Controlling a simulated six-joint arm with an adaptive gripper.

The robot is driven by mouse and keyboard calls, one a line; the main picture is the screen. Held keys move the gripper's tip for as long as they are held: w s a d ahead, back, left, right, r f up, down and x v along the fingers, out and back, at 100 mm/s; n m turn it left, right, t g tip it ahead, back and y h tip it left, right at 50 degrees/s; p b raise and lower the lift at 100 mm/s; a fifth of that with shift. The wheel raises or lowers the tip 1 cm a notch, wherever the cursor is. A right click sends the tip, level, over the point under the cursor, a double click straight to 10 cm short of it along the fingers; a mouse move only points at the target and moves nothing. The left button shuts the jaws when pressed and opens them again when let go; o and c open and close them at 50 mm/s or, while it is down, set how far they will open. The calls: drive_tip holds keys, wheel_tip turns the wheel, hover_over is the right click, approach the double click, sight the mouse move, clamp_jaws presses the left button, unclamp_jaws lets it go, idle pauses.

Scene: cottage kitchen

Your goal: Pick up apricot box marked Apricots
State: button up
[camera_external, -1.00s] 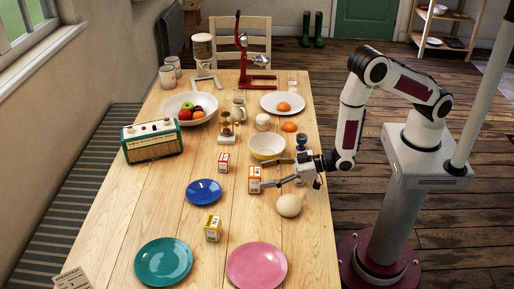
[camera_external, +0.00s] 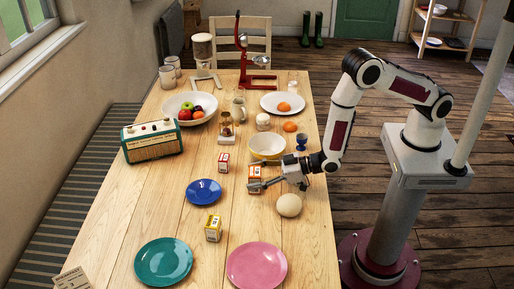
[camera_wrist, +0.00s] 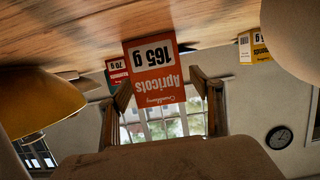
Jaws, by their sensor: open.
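The orange-and-white apricot box (camera_external: 255,173) stands on the wooden table, left of the squash and in front of the yellow-rimmed bowl. In the wrist view, which is upside down, the box (camera_wrist: 155,75) shows its orange label reading "Apricots 165 g". My gripper (camera_external: 252,178) reaches in from the right, low over the table. Its two fingers are spread on either side of the box, and in the wrist view the gripper (camera_wrist: 163,90) shows gaps beside it. In the external view the near finger hides part of the box.
A pale squash (camera_external: 289,205) sits close in front of my gripper, and the bowl (camera_external: 267,147) close behind. A similar red box (camera_external: 223,163) stands to the left, a yellow box (camera_external: 213,229) nearer the front. A blue plate (camera_external: 203,192) lies left; bare table lies between.

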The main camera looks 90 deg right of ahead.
drive_tip(key=c, duration=1.3)
drive_tip(key=shift+r, duration=0.15)
drive_tip(key=shift+r, duration=4.9)
